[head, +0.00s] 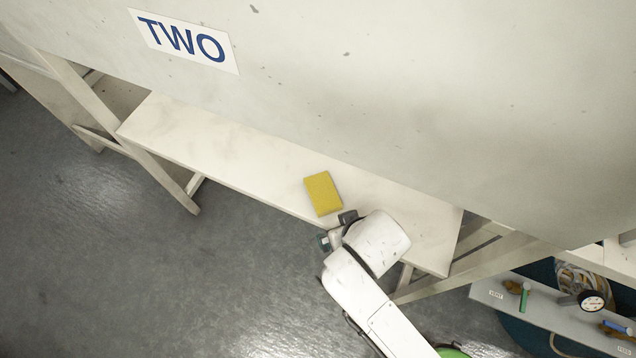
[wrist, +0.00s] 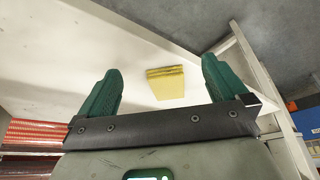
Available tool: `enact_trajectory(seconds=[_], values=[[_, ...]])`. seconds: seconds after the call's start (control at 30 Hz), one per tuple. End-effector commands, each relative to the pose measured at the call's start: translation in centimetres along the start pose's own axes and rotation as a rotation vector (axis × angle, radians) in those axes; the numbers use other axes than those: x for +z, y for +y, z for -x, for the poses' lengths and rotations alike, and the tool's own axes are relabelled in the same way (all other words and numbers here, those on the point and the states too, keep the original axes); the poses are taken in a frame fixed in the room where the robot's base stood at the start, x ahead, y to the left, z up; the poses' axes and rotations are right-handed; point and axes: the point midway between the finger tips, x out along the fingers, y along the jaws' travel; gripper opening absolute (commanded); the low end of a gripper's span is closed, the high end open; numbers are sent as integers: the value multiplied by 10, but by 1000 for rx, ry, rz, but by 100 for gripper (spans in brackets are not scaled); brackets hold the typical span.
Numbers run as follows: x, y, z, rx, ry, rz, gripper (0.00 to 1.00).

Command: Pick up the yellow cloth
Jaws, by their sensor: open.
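The yellow cloth (head: 323,194) lies on a pale narrow shelf (head: 215,144), near its front edge. It looks like a folded, flat rectangle. In the wrist view the yellow cloth (wrist: 166,83) shows folded layers and appears beyond the fingers, between their directions. My gripper (wrist: 162,82) has two green fingers spread wide, with nothing between them. In the head view my gripper (head: 336,230) is mostly hidden by my white arm, just below the cloth and apart from it.
A large pale panel (head: 400,100) with a TWO sign (head: 184,41) rises behind the shelf. Slanted white frame legs (head: 165,180) stand at the shelf's ends. A grey rack (head: 550,310) with a gauge (head: 591,301) is at lower right. The shelf left of the cloth is bare.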

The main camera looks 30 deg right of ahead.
Motion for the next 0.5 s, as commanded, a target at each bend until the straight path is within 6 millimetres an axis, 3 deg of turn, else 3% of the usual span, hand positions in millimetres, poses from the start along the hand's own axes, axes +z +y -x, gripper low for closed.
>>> enact_trajectory(seconds=[0.3, 0.5], values=[[-58, 1, -22, 2, 1, -1, 100], [-82, 1, -33, 1, 0, 0, 100]])
